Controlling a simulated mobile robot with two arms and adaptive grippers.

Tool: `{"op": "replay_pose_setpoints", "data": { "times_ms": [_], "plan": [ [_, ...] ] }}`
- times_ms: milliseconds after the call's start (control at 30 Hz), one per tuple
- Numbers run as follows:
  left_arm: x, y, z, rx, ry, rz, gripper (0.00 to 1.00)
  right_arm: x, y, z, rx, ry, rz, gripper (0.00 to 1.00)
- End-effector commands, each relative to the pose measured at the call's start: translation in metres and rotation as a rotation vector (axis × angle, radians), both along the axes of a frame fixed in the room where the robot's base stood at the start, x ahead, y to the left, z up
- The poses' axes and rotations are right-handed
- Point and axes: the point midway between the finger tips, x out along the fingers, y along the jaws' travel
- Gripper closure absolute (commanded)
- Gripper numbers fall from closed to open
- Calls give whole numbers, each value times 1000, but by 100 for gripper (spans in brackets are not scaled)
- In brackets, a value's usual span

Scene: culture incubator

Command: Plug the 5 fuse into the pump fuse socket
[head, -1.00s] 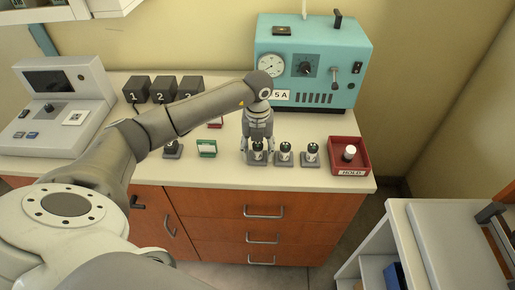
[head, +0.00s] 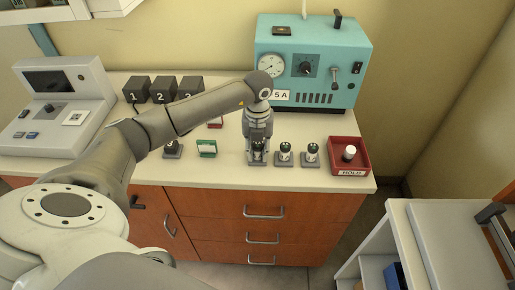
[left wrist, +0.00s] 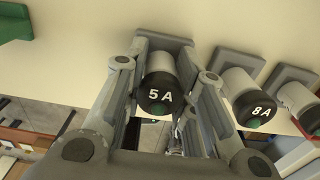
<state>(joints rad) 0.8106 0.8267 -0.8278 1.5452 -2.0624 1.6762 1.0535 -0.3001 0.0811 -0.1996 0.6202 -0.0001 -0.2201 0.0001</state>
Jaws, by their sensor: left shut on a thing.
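The fuse marked 5 A (left wrist: 158,95), white with a black cap and green tip, is between the fingers of my left gripper (left wrist: 165,105) in the left wrist view. In the head view my left gripper (head: 257,152) is shut on this fuse at the leftmost of three grey stands near the counter's front edge. The fuse appears upright at its stand; its base is mostly hidden. The teal pump (head: 312,58) stands at the back right with a 5 A label (head: 281,95) partly behind my arm. I cannot make out its fuse socket. My right gripper is not in view.
An 8 A fuse (left wrist: 255,103) stands close beside the held one, with another fuse (head: 312,149) to its right. A red HOLD tray (head: 365,165) holds a white-topped piece. Black numbered boxes (head: 137,88) and a grey console (head: 62,100) stand left.

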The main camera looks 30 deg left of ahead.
Motion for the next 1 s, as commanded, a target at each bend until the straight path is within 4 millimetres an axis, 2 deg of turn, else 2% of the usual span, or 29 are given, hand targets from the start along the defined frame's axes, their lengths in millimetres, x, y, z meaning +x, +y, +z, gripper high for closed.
{"op": "replay_pose_setpoints", "data": {
  "times_ms": [1000],
  "plan": [
    [0,0,40,1,-1,0,100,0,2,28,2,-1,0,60]
  ]
}}
